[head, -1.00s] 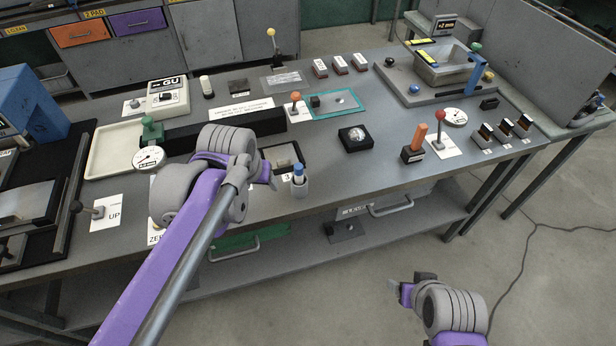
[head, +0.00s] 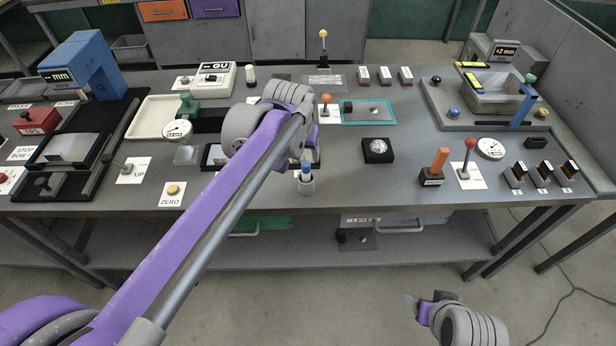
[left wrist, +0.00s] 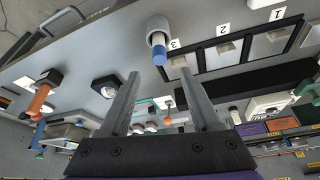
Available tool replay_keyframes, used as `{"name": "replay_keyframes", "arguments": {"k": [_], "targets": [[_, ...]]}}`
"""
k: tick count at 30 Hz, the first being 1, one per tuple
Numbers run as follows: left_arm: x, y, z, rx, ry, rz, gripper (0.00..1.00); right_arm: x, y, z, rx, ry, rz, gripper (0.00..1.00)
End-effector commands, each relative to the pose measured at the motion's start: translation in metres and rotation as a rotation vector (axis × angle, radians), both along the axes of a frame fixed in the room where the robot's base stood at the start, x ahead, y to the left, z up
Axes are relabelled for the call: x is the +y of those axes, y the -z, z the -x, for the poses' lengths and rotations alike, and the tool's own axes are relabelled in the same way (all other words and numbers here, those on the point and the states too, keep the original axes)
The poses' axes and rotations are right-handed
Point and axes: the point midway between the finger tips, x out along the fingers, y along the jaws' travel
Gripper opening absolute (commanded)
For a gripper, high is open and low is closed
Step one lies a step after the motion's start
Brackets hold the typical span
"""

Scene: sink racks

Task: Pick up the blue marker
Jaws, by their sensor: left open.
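The blue marker (head: 306,167) stands upright in a small grey cup (head: 306,186) near the front edge of the bench, left of centre. In the left wrist view the marker's blue end (left wrist: 158,58) sticks out of the cup (left wrist: 157,31). It appears between the lines of my two fingers; how far off it is I cannot tell. My left gripper (left wrist: 160,72) is open and empty. In the head view my wrist and forearm partly hide it, just above and behind the cup. My right gripper (head: 420,306) hangs low in front of the bench, away from the marker.
A black box with a silver dome (head: 378,150) stands right of the cup. An orange-handled block (head: 436,168) and a red-knobbed lever (head: 468,158) stand further right. A yellow ZERO button (head: 173,189) is at left. The bench top between cup and domed box is clear.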

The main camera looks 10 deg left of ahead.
Motion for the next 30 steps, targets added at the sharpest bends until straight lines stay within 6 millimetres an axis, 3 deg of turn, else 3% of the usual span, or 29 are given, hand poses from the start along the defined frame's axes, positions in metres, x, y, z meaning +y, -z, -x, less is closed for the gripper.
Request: {"name": "replay_keyframes", "arguments": {"k": [3, 11, 19, 29, 30], "targets": [[0.000, 0.020, -0.008, 0.000, 0.000, 0.000, 0.64, 0.000, 0.002, 0.001, 0.001, 0.000, 0.000, 0.71], [0.000, 0.040, -0.016, 0.000, 0.000, 0.000, 0.64, 0.000, 0.003, 0.001, 0.002, 0.000, 0.000, 0.71], [-0.001, 0.077, -0.028, 0.000, 0.000, 0.000, 0.64, 0.000, 0.003, 0.001, 0.002, 0.000, 0.000, 0.71], [-0.001, 0.084, -0.031, 0.000, 0.000, 0.000, 0.64, 0.000, 0.003, 0.001, 0.002, 0.000, 0.000, 0.71], [-0.001, 0.084, -0.031, 0.000, 0.000, 0.000, 0.59, 0.000, 0.003, 0.001, 0.002, 0.000, 0.000, 0.71]]}}
